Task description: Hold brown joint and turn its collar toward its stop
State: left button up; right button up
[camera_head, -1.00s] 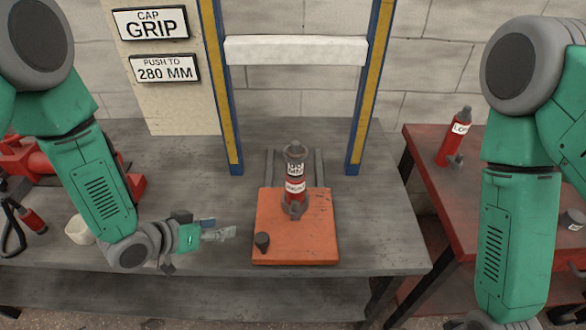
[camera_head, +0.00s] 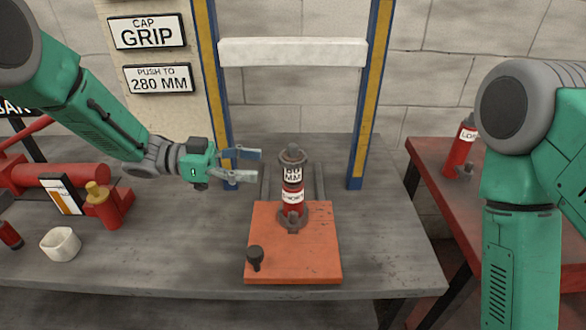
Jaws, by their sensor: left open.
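An upright cylinder (camera_head: 293,208) stands on an orange base plate (camera_head: 318,255). It has a grey-brown cap with a knob (camera_head: 292,156), a dark label reading "80 MM", a red section with a white label and a brownish flange at its foot. I cannot tell which part is the joint's collar or where its stop is. My left gripper (camera_head: 259,165) is open and empty, just left of the cylinder's upper part, fingers pointing right towards it with a small gap. My right gripper is out of view; only my right arm shows.
A blue-yellow frame (camera_head: 370,95) with a white crossbar (camera_head: 290,52) stands behind the plate. A dark knob (camera_head: 255,257) sits on the plate's front left. A white cup (camera_head: 60,244) and red tools (camera_head: 104,208) lie left. A red table (camera_head: 435,190) stands right.

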aim_at(286, 168)
pick_arm(q)
jog(key=d, duration=0.7)
jog(key=shift+d+f, duration=0.1)
jog(key=shift+f, duration=0.3)
jog(key=shift+d, duration=0.1)
jog(key=c, duration=0.7)
